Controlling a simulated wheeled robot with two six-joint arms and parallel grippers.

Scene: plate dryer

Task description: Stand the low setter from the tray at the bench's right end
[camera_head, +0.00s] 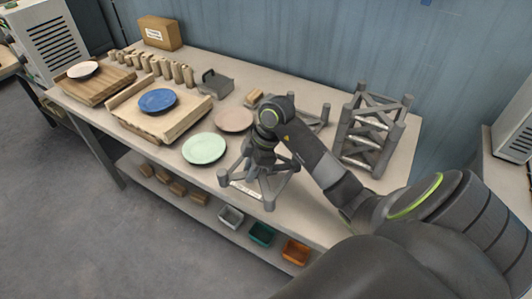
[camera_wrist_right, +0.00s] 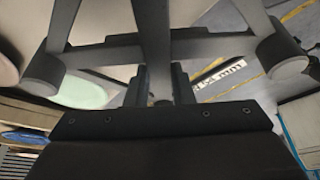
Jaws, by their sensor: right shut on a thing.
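My right gripper (camera_head: 263,163) is shut on a grey setter (camera_head: 268,190), a low frame with short round posts and crossing bars. In the right wrist view the jaws (camera_wrist_right: 160,88) close on a bar of this setter (camera_wrist_right: 155,45). The setter is near the bench's front edge; I cannot tell whether it touches the bench. At the bench's right end stands a taller grey setter structure (camera_head: 372,135) with posts and cross bars. Another grey frame (camera_head: 318,118) shows partly behind my right arm. My left gripper is not in view.
A pale green plate (camera_head: 204,149) lies close left of the held setter, and a beige plate (camera_head: 233,120) behind it. A blue plate (camera_head: 157,100) sits on a wooden tray (camera_head: 190,117). Free bench top (camera_head: 400,158) shows around the right-end structure. Bins stand on the shelf below.

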